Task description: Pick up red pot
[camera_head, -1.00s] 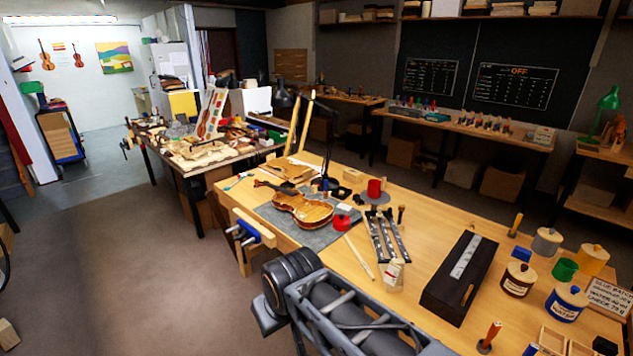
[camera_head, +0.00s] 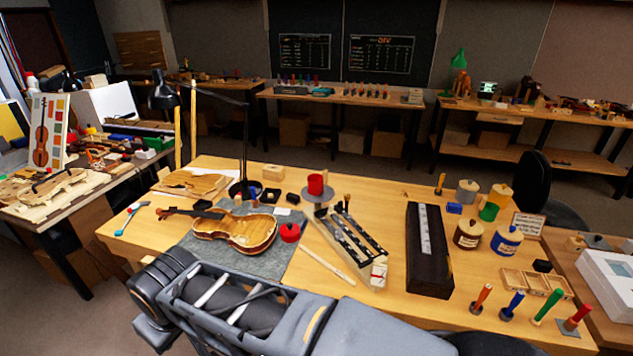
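A red, open-topped cylindrical pot (camera_head: 316,185) stands upright on a grey round base (camera_head: 318,197) towards the back of the middle bench. A lower, rounded red pot (camera_head: 290,233) with a dark knob on top sits at the right edge of the grey mat, next to the violin (camera_head: 235,231). I cannot tell which of the two the task names. My arm crosses the bottom of the view in front of the bench. My gripper is not in view, so its state and what it may hold are hidden.
A black desk lamp (camera_head: 245,135) stands behind the violin. Right of the pots are a rack of dark strips (camera_head: 345,233), a long black box (camera_head: 428,262), labelled jars (camera_head: 468,234) and several coloured-handled tools. Bare wood lies between the rack and the black box.

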